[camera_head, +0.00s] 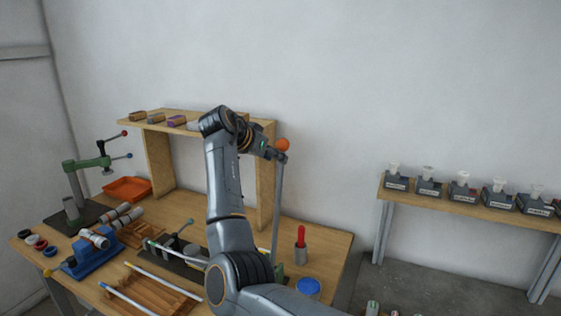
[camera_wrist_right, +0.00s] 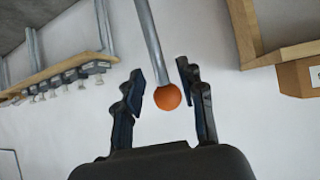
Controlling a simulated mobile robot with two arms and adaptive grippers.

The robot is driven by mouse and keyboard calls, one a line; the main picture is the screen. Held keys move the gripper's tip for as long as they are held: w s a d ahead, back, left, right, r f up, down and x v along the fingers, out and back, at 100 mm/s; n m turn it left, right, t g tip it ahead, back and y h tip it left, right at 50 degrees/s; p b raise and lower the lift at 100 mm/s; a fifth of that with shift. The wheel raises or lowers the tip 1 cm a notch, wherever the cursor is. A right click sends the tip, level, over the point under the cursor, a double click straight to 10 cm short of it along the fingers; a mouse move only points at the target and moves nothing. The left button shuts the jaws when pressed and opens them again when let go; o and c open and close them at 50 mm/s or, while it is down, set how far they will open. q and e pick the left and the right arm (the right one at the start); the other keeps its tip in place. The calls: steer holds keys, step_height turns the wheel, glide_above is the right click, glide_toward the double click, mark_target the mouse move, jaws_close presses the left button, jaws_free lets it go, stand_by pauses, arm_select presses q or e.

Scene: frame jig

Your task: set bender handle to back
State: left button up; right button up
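The bender handle is a long grey rod (camera_head: 277,205) standing nearly upright at the right part of the workbench, with an orange ball (camera_head: 282,145) on top. A bit of green shows near its foot; my arm hides most of the bender base. My right gripper (camera_head: 276,154) is up at the ball. In the right wrist view the gripper (camera_wrist_right: 160,76) is open, with the orange ball (camera_wrist_right: 168,97) between its fingers. Gaps show on both sides of the ball, and the rod (camera_wrist_right: 150,45) runs away from it. My left gripper is not in view.
A wooden shelf (camera_head: 155,119) with small blocks stands behind my arm. The workbench (camera_head: 335,245) also holds a red-handled tool (camera_head: 301,243), a blue-lidded tub (camera_head: 307,288), a blue vise (camera_head: 92,255), a green press (camera_head: 90,165) and an orange tray (camera_head: 127,188). The wall right of the handle is clear.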

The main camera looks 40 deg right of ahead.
steer(key=v, duration=0.6)
steer(key=shift+a, duration=0.15)
steer(key=shift+r, duration=0.1)
